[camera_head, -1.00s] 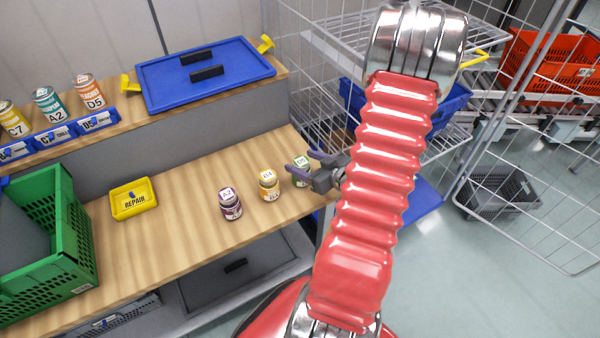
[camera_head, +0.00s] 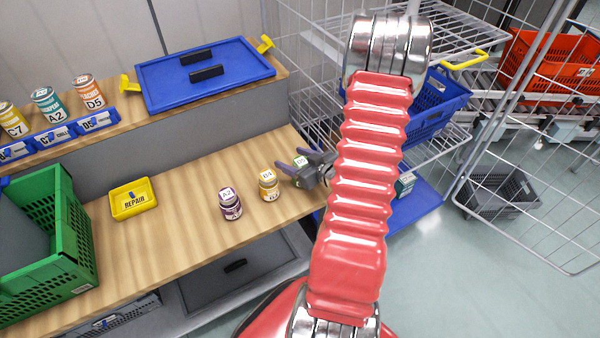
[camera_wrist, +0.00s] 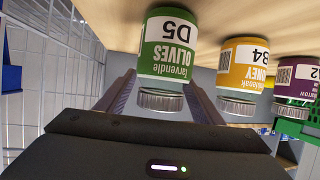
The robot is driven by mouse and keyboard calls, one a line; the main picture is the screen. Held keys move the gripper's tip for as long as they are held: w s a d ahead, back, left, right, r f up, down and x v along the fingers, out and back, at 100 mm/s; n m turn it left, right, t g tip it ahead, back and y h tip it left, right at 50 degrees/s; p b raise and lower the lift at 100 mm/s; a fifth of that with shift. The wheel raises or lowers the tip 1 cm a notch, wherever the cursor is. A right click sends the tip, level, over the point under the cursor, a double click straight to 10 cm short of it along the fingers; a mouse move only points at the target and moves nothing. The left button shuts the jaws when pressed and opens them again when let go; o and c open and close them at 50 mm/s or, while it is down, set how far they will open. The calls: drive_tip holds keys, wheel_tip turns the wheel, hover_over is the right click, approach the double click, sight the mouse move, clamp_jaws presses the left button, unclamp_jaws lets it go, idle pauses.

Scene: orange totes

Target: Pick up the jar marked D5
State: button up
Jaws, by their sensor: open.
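The green jar of olives marked D5 (camera_wrist: 167,50) shows inverted in the wrist view, its silver lid toward my palm. In the head view its lid (camera_head: 300,161) shows between my fingers, and its body is hidden. My gripper (camera_head: 293,161) is open at the jar, with one finger on each side of it. In the wrist view the fingers flank the lid end; whether they touch the jar I cannot tell. A can marked D5 (camera_head: 91,94), with an orange label, stands on the raised shelf at left.
A yellow jar (camera_head: 268,185) stands close beside the green one, with a purple jar (camera_head: 230,204) beyond it. A yellow REPAIR bin (camera_head: 133,199) and green crate (camera_head: 75,232) are farther left. A wire cage (camera_head: 290,70) rises behind the bench's right end.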

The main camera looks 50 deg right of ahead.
drive_tip(key=shift+c, duration=0.4)
drive_tip(key=c, duration=1.4)
